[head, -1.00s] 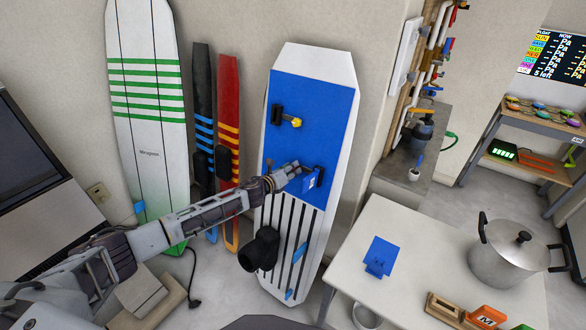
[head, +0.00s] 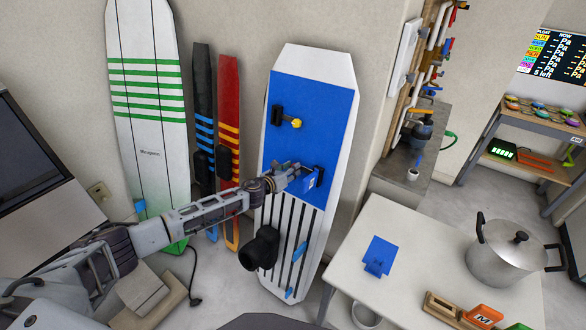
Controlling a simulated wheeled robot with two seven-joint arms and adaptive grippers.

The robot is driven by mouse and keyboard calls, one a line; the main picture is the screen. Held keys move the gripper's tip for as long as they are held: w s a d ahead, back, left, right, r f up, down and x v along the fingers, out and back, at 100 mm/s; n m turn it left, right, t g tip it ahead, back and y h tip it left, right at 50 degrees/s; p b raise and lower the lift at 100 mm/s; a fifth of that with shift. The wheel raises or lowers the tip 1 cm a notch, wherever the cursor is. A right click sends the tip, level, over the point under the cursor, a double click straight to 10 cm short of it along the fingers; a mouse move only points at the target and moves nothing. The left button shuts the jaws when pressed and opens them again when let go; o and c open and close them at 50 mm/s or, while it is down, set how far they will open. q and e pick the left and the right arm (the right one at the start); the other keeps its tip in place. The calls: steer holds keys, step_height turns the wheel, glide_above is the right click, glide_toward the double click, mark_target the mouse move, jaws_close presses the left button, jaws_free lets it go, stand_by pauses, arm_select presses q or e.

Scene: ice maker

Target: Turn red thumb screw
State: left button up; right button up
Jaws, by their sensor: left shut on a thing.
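A white board with a blue upper panel (head: 330,110) leans upright against the wall. Its upper black bracket (head: 277,115) carries a yellow knob (head: 296,123). A lower dark bracket (head: 319,172) is at the panel's lower right. My left gripper (head: 303,178) is at this lower bracket, its fingers shut on a small part there. The fingers hide that part, which I take to be the red thumb screw; no red shows. My right gripper is not in view.
A white table (head: 400,240) at the right holds a blue holder (head: 379,256), a steel pot (head: 508,250) and a wooden block (head: 442,308). A green-striped board (head: 146,110) and two narrow boards, one red (head: 229,95), lean left of the blue panel.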

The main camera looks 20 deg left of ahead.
arm_select(q)
steer(key=m+p, duration=0.3)
steer(key=m, duration=0.6)
steer(key=shift+p, duration=0.3)
steer(key=o, duration=0.7)
steer(key=shift+f+m, duration=0.1)
steer(key=shift+m, duration=0.2)
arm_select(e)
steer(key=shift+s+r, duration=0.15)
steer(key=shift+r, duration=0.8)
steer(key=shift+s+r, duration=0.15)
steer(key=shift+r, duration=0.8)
